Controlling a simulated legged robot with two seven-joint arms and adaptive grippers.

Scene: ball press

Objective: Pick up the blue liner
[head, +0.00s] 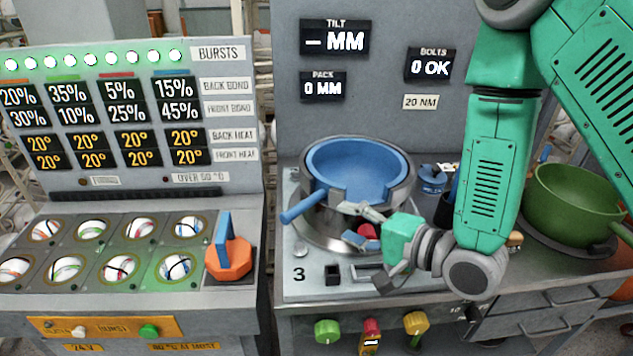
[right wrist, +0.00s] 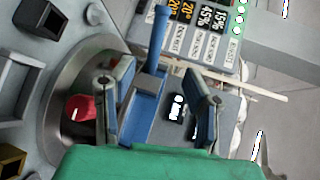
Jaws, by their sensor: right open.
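The blue liner (head: 358,165) is a round, bowl-like piece with a notched front rim. My right gripper (head: 362,211) is at the front of the liner, by the notch. In the right wrist view, blue parts of the liner (right wrist: 142,112) show between the two spread fingers (right wrist: 160,100). I cannot tell whether a finger touches it. My left gripper is not in view.
A red part (head: 368,231) lies in front of the liner by my gripper. A green pot (head: 573,204) stands at the right. A panel with round windows (head: 100,250) and an orange knob with a blue lever (head: 228,257) is at the left. A display wall (head: 375,110) rises behind.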

